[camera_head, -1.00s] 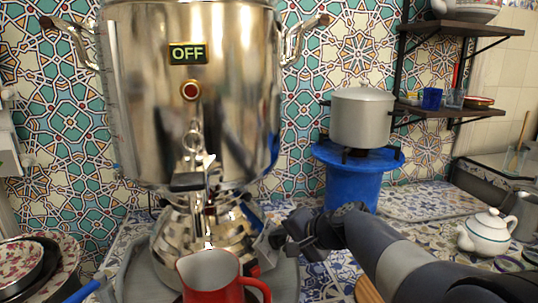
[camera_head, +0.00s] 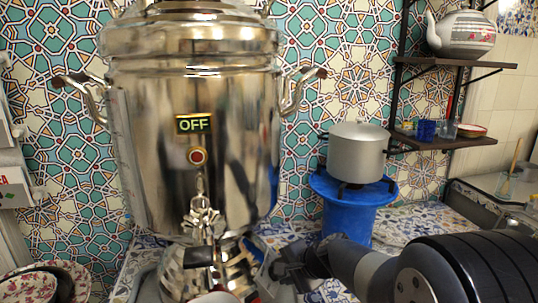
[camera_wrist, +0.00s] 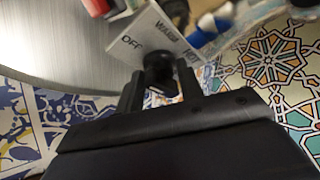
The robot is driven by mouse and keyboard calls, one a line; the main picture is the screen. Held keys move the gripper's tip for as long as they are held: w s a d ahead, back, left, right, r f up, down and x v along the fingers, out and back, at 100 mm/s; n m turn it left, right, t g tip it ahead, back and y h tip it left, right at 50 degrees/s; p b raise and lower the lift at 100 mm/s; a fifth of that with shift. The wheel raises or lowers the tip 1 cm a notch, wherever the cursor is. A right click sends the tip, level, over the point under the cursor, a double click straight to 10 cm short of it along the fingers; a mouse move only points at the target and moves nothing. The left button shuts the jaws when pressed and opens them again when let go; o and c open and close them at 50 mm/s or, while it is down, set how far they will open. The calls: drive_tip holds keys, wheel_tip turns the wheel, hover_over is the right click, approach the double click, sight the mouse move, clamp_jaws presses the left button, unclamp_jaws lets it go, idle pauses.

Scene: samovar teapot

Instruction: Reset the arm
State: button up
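The steel samovar (camera_head: 225,130) stands in the left half of the head view, and its display (camera_head: 193,123) reads OFF. My gripper (camera_head: 276,272) is low at its right side, by a white control plate. In the wrist view, my gripper's two dark fingers (camera_wrist: 160,92) are apart, with a gap between them. A black knob (camera_wrist: 158,64) sits at the gap, in front of the plate (camera_wrist: 150,38) marked OFF, WARM and HOT. I cannot tell whether the fingers touch the knob.
A grey pot (camera_head: 357,153) stands on a blue burner stand (camera_head: 350,205) behind my arm. Shelves (camera_head: 450,62) at the right hold a teapot (camera_head: 461,34) and cups (camera_head: 426,130). Patterned bowls (camera_head: 45,285) are at the lower left. A red jug's edge shows below the tap.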

drive_tip(key=shift+w+a+r+m+g+h+p, duration=0.2)
drive_tip(key=shift+m+p, duration=0.35)
drive_tip(key=shift+p, duration=1.3)
drive_tip(key=shift+s+d+r+m+g+h+p, duration=0.15)
drive_tip(key=shift+m+g+p, duration=0.35)
drive_tip(key=shift+p, duration=1.35)
drive_tip(key=shift+w+a+r+m+g+h+p, duration=0.1)
drive_tip(key=shift+m+p, duration=0.55)
drive_tip(key=shift+p, duration=1.2)
drive_tip(key=shift+w+f+m+p, duration=0.1)
drive_tip(key=shift+f+m+p, duration=0.25)
drive_tip(key=shift+p, duration=0.9)
drive_tip(key=shift+r, duration=0.2)
